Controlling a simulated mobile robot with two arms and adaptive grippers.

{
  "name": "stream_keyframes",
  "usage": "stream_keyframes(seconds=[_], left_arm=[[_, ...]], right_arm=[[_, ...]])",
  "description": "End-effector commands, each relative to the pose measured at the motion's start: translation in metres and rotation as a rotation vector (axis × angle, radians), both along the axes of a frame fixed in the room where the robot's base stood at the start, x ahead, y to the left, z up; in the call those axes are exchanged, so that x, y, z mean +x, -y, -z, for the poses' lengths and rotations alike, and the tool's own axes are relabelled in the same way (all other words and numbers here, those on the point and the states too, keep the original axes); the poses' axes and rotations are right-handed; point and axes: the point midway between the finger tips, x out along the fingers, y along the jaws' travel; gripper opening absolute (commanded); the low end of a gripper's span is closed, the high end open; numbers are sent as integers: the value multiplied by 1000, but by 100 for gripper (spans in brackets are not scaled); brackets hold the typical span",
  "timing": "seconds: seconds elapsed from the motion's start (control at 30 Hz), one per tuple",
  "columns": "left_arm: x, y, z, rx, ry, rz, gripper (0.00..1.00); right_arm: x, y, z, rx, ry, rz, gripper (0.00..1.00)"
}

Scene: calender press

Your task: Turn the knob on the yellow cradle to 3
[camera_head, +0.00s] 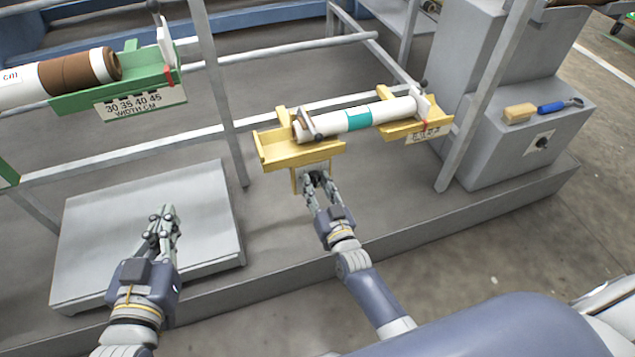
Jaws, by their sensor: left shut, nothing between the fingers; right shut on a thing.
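The yellow cradle (291,155) is in the middle of the head view, holding a white roll (392,111) with a teal band. A small label plate (430,134) with markings hangs at its right end; the markings are too small to read. My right gripper (316,176) is at the front of the cradle's left part, just below its yellow edge. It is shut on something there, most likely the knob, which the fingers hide. The knob's setting cannot be seen. My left gripper (163,216) is shut and empty above the grey platform at the left.
A green cradle (75,101) with a brown and white roll (80,70) is at the upper left. Grey posts (217,80) and rails cross the scene.

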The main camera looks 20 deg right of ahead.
Motion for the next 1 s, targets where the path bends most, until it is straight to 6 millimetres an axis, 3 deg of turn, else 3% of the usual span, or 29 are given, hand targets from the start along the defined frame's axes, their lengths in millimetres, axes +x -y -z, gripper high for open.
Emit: stream_keyframes(seconds=[0.4,1.0], left_arm=[[-13,-8,35,46,-183,-12,0],[-17,-10,45,56,-231,-15,0]], right_arm=[[1,0,-1,351,-12,-1,8],[1,0,-1,547,-16,0,8]])
